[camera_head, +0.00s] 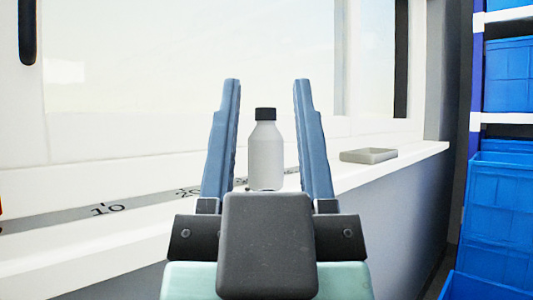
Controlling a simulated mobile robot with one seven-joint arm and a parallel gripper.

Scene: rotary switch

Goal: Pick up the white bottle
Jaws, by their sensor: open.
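The white bottle (265,158) has a black cap and stands upright on the white ledge (388,158). It shows between the two blue fingers of my gripper (266,84), nearer the left finger than the right in the picture. My gripper is open and empty, with a gap visible on both sides of the bottle. I cannot tell from this view how far ahead of the fingers the bottle stands.
A small grey tray (368,155) lies on the ledge to the right of the bottle. A grey ruler strip (140,205) with numbers runs along the ledge at left. A window (190,60) is behind. Blue bins (500,200) stand on a shelf at far right.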

